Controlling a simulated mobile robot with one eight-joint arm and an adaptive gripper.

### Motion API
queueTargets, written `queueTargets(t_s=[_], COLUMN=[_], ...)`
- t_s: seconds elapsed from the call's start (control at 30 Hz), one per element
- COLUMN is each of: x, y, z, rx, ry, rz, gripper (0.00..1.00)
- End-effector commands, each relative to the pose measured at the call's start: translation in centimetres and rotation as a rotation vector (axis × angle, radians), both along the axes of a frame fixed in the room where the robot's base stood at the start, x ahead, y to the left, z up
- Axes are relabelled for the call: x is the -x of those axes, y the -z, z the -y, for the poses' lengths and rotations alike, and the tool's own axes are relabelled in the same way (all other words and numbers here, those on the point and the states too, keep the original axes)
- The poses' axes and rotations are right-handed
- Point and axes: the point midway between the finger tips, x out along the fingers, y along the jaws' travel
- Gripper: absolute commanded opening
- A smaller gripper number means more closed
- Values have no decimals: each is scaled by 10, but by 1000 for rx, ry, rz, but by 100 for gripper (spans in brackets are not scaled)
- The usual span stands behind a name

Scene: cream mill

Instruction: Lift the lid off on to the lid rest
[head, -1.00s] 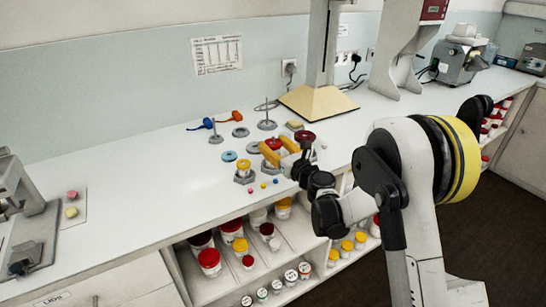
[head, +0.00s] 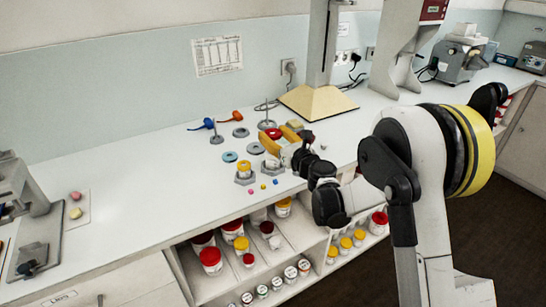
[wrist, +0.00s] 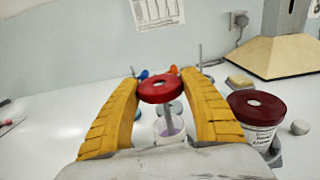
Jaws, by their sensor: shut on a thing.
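In the head view the red lid (head: 273,133) shows between the fingertips above the bench. A pale, partly see-through round shape (wrist: 168,127) shows below the lid; I cannot tell whether it touches it. Grey round pieces (head: 241,132) and upright posts on bases (head: 216,137) stand to the left; I cannot tell which is the lid rest.
A white jar with a dark red lid (wrist: 257,108) stands close to the right finger. A yellow-topped jar (head: 244,166) and small coloured balls lie nearer the bench front. Blue (head: 208,123) and orange (head: 229,116) tools lie behind.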

Motion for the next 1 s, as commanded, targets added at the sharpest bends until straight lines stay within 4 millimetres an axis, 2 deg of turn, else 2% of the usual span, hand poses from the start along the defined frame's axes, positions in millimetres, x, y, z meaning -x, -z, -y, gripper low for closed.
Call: queueTargets(t_s=[0.47, 1.0], x=[2, 31], y=[-4, -4], z=[1, 21], rx=[0, 0], ry=[0, 1], rz=[0, 0], gripper=[22, 22])
